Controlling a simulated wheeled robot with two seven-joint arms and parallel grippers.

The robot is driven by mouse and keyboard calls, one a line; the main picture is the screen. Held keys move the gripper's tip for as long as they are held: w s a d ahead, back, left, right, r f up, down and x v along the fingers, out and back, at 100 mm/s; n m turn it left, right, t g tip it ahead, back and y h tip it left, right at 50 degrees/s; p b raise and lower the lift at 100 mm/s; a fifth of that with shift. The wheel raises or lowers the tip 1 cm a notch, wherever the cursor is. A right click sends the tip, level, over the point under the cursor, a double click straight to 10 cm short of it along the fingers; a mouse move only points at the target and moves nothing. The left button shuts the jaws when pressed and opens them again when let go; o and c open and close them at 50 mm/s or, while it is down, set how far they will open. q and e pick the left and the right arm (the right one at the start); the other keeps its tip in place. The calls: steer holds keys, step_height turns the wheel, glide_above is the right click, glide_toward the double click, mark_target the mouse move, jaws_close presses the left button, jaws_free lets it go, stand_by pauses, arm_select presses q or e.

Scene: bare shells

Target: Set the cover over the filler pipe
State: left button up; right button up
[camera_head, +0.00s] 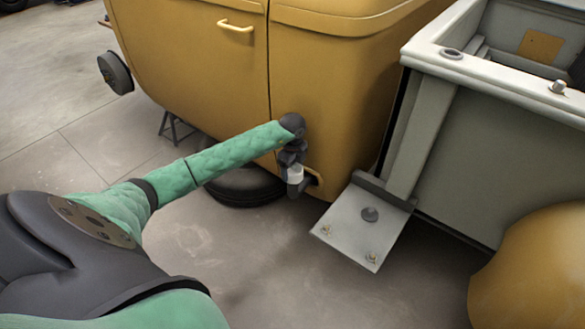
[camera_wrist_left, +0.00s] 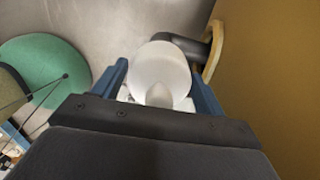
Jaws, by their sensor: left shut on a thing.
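My left gripper (camera_head: 294,164) is shut on a round white cover (camera_wrist_left: 160,72), with one blue finger on each side of it in the left wrist view. The cover also shows as a small pale piece (camera_head: 294,175) below the gripper in the head view. The dark filler pipe (camera_wrist_left: 191,46) comes out of the yellow car body (camera_head: 330,95) and bends in behind the cover. Its end is hidden by the cover, so I cannot tell whether they touch. In the head view the pipe (camera_head: 305,189) is low at the body's corner. My right gripper is not in view.
A grey trailer-like box (camera_head: 460,140) stands to the right, with a flat metal plate (camera_head: 345,245) jutting toward me. A dark tyre (camera_head: 245,186) lies under the car. A rounded yellow part (camera_head: 535,275) is at the lower right. The concrete floor in front is clear.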

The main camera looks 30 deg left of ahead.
arm_select(q)
steer(key=shift+f, duration=0.15)
steer(key=o, duration=1)
steer(key=shift+c, duration=0.2)
